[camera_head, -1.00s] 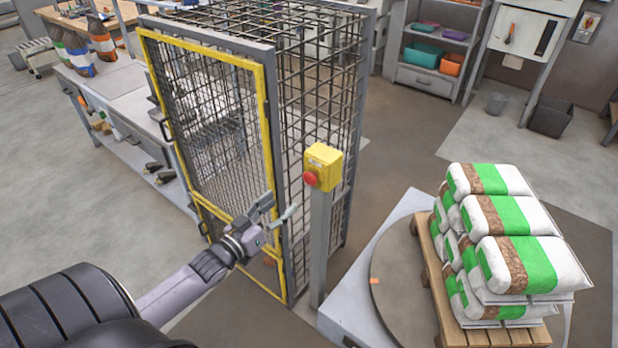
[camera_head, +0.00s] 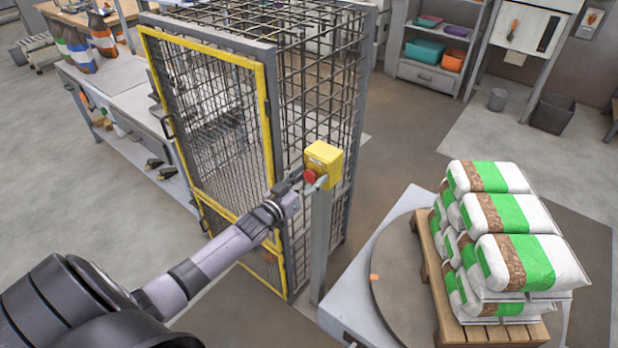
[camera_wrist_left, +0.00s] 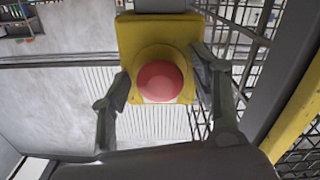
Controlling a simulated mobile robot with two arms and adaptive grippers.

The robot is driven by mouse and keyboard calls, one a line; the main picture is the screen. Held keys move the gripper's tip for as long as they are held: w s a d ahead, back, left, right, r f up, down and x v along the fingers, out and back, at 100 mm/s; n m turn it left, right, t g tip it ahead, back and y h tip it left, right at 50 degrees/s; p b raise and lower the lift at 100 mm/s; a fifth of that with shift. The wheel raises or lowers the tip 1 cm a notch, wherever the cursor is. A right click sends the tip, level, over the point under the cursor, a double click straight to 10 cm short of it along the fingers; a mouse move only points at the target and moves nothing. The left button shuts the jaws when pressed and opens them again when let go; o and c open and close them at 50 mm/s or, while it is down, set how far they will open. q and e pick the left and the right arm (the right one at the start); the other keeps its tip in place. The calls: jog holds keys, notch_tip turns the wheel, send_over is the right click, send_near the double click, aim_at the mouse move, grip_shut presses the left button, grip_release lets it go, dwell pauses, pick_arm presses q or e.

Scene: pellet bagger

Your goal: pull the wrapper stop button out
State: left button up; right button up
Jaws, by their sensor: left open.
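The wrapper stop button (camera_head: 310,176) is a red round knob on the left-facing side of a yellow box (camera_head: 325,159) on top of a grey post (camera_head: 320,235). My right gripper is not in view.
A caged enclosure with a yellow-framed mesh door (camera_head: 215,130) stands just left of and behind the post. To the right, a pallet (camera_head: 440,285) of stacked bags sits on a round turntable (camera_head: 392,290). The floor behind the post is clear.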

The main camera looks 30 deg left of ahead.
pick_arm(q)
grip_shut()
dwell(0.7)
